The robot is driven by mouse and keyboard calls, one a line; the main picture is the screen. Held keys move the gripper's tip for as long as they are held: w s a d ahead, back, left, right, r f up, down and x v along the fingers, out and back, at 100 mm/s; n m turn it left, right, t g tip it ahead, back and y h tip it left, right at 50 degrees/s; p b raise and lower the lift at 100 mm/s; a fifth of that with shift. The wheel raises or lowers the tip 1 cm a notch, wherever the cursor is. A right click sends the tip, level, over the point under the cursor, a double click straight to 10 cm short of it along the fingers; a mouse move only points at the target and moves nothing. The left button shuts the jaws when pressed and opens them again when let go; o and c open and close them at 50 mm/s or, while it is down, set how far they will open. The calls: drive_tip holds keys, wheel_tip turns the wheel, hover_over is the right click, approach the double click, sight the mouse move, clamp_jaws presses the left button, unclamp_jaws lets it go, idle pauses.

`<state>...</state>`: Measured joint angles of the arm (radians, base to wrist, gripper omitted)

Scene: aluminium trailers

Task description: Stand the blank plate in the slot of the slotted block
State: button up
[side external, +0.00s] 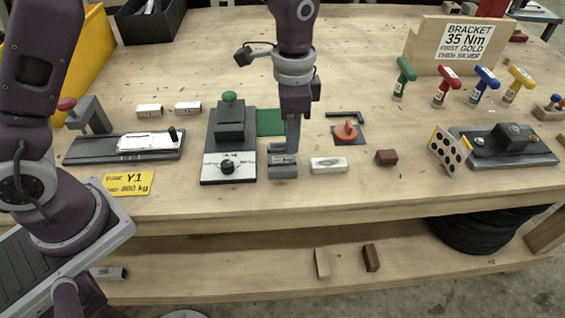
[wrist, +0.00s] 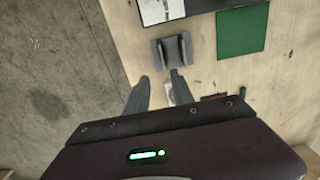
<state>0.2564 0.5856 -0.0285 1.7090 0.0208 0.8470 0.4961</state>
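The small grey slotted block (side external: 283,170) stands near the table's front edge; in the wrist view it (wrist: 172,50) lies just beyond my fingertips. A pale plate (side external: 328,164), which looks like the blank plate, lies flat just right of the block. In the wrist view part of that plate (wrist: 168,93) shows between my fingers. My gripper (side external: 291,148) points down and overlaps the block in the side view; its height above it is hard to judge. In the wrist view my gripper (wrist: 162,76) has its fingers apart with nothing held. The slot's inside is not clear.
A dark fixture with a green knob (side external: 229,97) stands close left of the block, with a green mat (side external: 270,122) behind. An orange knob (side external: 346,130) and a brown block (side external: 386,158) are to the right. The table's front edge (side external: 330,208) is near.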

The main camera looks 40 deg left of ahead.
sight(282, 156)
drive_tip(key=f, duration=0.2)
drive_tip(key=a+f, duration=0.1)
drive_tip(key=f, duration=0.2)
drive_tip(key=shift+s+a+f, duration=0.3)
drive_tip(key=shift+a, duration=0.1)
drive_tip(key=shift+f, duration=0.35)
clamp_jaws()
